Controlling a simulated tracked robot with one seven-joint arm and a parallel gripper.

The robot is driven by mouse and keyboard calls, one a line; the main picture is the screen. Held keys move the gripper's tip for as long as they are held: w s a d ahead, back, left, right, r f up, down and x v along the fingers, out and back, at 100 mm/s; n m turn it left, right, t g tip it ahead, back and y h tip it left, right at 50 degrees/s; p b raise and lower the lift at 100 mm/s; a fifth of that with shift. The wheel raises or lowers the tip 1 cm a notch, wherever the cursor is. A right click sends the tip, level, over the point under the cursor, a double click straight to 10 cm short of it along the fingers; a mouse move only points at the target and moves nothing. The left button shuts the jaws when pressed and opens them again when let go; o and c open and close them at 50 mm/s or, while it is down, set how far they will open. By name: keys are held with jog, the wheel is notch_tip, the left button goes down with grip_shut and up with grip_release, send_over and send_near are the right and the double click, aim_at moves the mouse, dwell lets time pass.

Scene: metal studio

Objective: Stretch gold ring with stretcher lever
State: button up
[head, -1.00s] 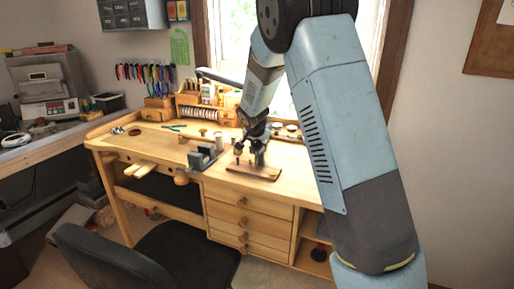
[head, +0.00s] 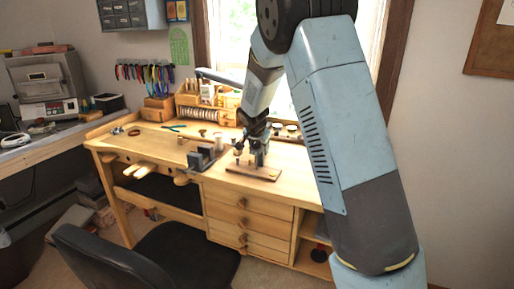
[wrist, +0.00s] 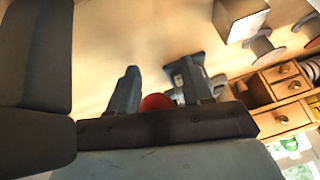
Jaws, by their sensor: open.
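The ring stretcher stands on a wooden base (head: 268,177) near the front edge of the bench, in the head view. My gripper (head: 250,146) is at the stretcher, pointing down, and hides much of it. In the wrist view my gripper (wrist: 158,80) is open, with a red ball (wrist: 157,102) between its two fingers, near their roots. The ball looks like the lever's knob; I cannot tell whether the fingers touch it. A grey metal part shows beside the right finger. I cannot make out the gold ring.
A grey vise-like block (head: 203,158) stands just left of the base. Spools and small wooden drawers (head: 208,112) are at the back of the wooden bench (head: 150,135). A dark chair (head: 185,255) is in front. The bench's left middle is mostly clear.

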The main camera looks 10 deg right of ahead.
jog(key=v, duration=1.3)
jog(key=shift+a+r, duration=0.15)
jog(key=shift+r, duration=0.15)
jog(key=shift+s, duration=0.1)
